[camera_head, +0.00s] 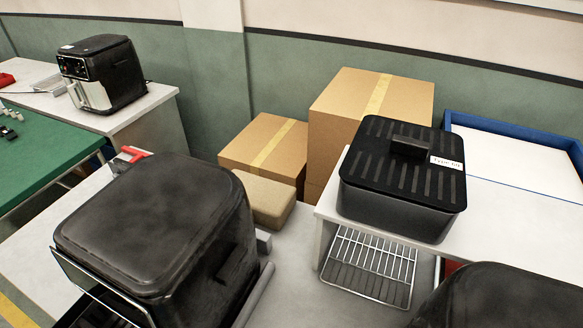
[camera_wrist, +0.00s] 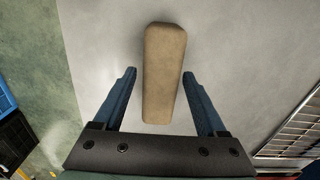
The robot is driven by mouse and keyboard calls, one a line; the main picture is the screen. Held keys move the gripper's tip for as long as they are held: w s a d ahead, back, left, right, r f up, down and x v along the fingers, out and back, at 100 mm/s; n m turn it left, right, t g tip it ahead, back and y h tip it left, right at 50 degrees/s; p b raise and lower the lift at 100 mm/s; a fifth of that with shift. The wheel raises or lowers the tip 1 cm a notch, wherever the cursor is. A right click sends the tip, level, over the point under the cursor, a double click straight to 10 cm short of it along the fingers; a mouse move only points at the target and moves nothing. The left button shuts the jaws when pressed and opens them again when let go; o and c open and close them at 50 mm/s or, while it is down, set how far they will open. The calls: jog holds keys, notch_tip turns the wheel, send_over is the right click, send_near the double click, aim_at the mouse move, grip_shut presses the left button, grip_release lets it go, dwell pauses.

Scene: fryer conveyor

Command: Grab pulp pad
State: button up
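The pulp pad, a tan block with rounded edges, lies in the middle of the wrist view (camera_wrist: 163,60) on a pale grey surface. In the head view, the tan block (camera_head: 267,199) shows behind the near black fryer body, in front of the cardboard boxes. My gripper (camera_wrist: 159,76) is open and empty. Its two blue fingers stand to the left and right of the pad's near part, with a gap on each side. Whether the fingertips are down at the pad's height cannot be told. I cannot make out my gripper in the head view.
A black fryer body (camera_head: 150,222) stands close on the left. A black lidded basket (camera_head: 402,177) sits on a white table, with a wire rack (camera_head: 370,265) below its edge. Cardboard boxes (camera_head: 368,112) stand behind the pad. The wire rack also shows at right in the wrist view (camera_wrist: 295,130).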

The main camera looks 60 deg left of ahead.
grip_shut()
jog(key=shift+r, duration=0.1)
